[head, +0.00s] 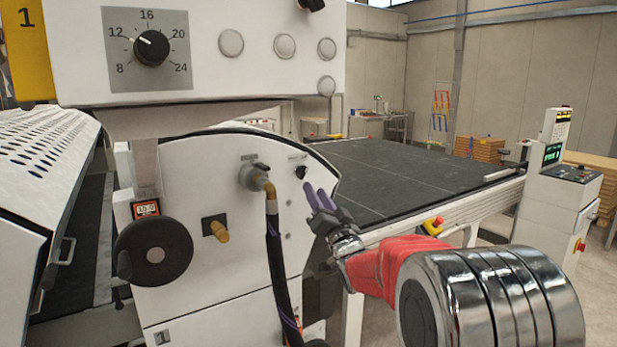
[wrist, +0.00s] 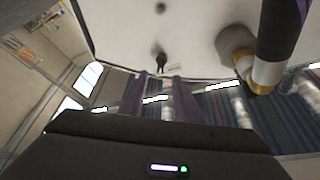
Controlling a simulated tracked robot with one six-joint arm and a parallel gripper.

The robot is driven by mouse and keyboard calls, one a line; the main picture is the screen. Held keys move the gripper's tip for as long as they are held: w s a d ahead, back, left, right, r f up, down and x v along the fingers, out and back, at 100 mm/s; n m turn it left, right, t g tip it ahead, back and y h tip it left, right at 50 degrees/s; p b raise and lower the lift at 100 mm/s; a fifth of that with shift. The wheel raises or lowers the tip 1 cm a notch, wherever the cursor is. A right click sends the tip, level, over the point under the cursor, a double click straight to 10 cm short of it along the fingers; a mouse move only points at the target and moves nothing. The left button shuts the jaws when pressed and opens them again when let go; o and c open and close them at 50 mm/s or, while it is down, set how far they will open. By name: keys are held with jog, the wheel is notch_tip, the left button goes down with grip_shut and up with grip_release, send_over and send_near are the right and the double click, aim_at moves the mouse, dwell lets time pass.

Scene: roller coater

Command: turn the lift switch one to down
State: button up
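A small black knob (head: 301,172) sits on the white side panel, right of the hose fitting, with small unreadable marking above it. It may be lift switch one, but I cannot read a label. It also shows in the wrist view (wrist: 161,62), just beyond the fingers. My gripper (head: 317,197) has purple fingers and is just right of and below the knob in the head view. The fingers look slightly apart with nothing between them. They appear apart from the knob, though the exact gap is hard to judge.
A hose (head: 274,240) hangs from a brass fitting left of the knob. A yellow-handled switch (head: 215,229) and a black handwheel (head: 153,251) are farther left. A control box with a dial (head: 151,48) overhangs above. A dark conveyor (head: 400,180) extends behind to the right.

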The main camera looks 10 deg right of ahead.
aim_at(305, 174)
jog(key=shift+x, duration=4.4)
jog(key=shift+c, duration=0.3)
grip_shut()
jog(key=shift+d, duration=0.15)
